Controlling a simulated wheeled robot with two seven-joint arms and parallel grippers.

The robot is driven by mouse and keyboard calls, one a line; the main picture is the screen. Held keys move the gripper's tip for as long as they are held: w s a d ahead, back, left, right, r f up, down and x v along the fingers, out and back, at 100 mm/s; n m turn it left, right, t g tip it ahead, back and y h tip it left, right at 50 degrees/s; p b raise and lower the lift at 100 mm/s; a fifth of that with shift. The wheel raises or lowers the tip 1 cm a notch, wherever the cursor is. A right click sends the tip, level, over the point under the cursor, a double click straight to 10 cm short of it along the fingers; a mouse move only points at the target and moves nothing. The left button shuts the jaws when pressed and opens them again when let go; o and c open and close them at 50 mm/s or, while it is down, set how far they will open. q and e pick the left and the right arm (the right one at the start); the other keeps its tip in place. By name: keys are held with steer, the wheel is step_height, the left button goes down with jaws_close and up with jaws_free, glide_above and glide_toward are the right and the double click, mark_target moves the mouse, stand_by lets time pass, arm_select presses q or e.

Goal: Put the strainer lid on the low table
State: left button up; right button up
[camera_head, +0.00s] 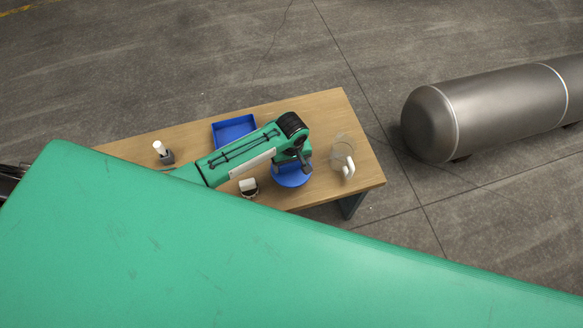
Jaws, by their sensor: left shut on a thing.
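The low table (358,122) has a pale wooden top and dark legs. My left arm reaches over it from the left. My left gripper (303,163) is shut on a round blue lid (291,178), which I take to be the strainer lid. The lid is over the front right part of the table, and the gripper hides part of it. I cannot tell whether the lid touches the tabletop or is held just above it. My right gripper is not in view.
A clear jug with a white handle (348,170) stands close right of the lid. A blue tray (214,133) lies behind my arm. A small white-topped bottle (159,148) is at left, and a small white and dark item (248,187) is in front. A grey tank (490,108) lies beyond.

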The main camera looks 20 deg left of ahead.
mark_target(292, 169)
arm_select(q)
step_height(292, 169, down, 3)
steer(key=shift+f, duration=0.4)
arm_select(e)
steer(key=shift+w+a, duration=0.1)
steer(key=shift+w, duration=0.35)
arm_select(q)
steer(key=shift+f, duration=0.1)
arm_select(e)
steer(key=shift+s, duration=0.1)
arm_select(q)
steer(key=o, duration=0.9)
steer(key=shift+o, duration=0.2)
step_height(292, 169, up, 12)
steer(key=shift+r, duration=0.15)
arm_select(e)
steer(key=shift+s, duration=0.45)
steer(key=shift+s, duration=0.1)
